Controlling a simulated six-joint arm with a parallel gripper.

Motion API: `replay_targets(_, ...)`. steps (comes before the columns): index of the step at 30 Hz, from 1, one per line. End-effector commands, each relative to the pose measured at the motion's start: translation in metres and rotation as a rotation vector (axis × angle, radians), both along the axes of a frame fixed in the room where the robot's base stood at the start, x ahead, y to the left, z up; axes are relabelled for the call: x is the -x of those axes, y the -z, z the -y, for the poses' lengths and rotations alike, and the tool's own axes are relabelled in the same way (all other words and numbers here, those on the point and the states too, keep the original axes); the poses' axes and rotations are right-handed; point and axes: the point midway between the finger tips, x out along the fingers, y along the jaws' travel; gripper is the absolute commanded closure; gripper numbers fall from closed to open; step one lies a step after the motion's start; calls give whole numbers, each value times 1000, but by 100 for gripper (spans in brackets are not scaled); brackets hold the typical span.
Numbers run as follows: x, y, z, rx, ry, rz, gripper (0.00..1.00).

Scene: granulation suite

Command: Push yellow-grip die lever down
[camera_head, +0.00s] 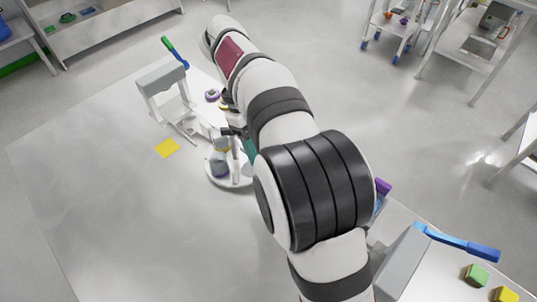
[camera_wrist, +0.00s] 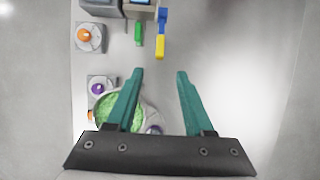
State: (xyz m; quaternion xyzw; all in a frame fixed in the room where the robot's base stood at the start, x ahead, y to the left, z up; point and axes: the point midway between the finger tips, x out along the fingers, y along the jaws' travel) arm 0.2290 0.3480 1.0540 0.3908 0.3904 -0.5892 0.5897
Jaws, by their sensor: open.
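In the wrist view, the yellow-grip lever (camera_wrist: 160,46) is a blue bar with a yellow end, near the top centre. My gripper (camera_wrist: 160,72) has two teal fingers, spread apart with nothing between them. The lever's yellow end lies just beyond the fingertips in the picture, in line with the gap, and apart from them; its height relative to them is unclear. A green-grip lever (camera_wrist: 138,33) is close on its left. In the head view I cannot make out the yellow grip, and my arm hides most of my gripper.
In the wrist view, an orange knob (camera_wrist: 84,34) and a purple knob (camera_wrist: 97,88) are at the left, with a container of green granules (camera_wrist: 104,107) partly behind the left finger. The right side is clear. In the head view, a yellow square (camera_head: 167,148) lies on the table.

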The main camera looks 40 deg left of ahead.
Motion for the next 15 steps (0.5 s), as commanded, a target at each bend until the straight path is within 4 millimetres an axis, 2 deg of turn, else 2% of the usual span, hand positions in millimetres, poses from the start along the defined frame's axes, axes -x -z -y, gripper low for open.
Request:
replay_targets(8,0,-3,-1,0,0,-1,48)
replay_targets(11,-3,-6,6,-21,40,0,64)
replay_targets(14,-11,-13,42,-144,296,1,82)
replay_targets(15,-12,-16,60,-220,464,4,89)
